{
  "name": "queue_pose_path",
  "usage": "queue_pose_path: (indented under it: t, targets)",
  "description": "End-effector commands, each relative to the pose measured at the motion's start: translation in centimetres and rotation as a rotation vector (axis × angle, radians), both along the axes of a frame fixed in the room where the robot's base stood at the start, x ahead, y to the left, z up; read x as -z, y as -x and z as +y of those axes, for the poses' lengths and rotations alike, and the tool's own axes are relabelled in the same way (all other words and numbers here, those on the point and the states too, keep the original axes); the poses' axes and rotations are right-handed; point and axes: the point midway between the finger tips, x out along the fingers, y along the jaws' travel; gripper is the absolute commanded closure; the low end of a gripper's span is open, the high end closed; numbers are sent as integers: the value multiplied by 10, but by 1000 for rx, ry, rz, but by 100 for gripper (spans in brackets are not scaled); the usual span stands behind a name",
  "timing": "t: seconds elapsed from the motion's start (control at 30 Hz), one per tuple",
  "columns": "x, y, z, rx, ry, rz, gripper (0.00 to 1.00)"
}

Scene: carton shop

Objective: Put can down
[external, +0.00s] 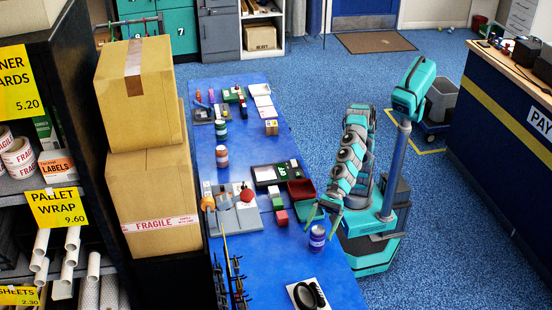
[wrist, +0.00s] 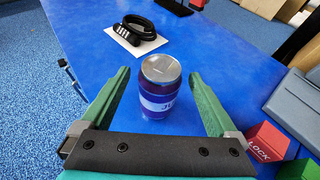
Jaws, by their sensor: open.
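A blue-purple can (external: 317,238) with a pale label band and silver lid stands upright on the blue table (external: 255,250), near its right edge. In the wrist view the can (wrist: 158,88) stands between the two green fingers of my gripper (wrist: 160,95). The fingers are spread, with a gap on each side of the can. In the external view my gripper (external: 322,212) is low at the table edge, just behind the can. The can's base appears to rest on the table.
A white card with a black coiled lock (external: 308,295) lies nearer the front edge. A red tray (external: 301,189), a red block (external: 282,217) and a green block (external: 305,211) lie close by. Several other cans and small goods stand farther back. Blue tabletop is clear left of the can.

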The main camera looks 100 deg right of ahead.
Motion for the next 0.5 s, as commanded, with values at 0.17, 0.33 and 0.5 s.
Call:
queue_pose_path:
  t: [0.17, 0.33, 0.5]
  targets:
    - [-15, 19, -22, 0, -1, -2, 5]
    - [-25, 33, -39, -1, -3, -2, 5]
    - [-29, 42, -48, -2, -3, -1, 5]
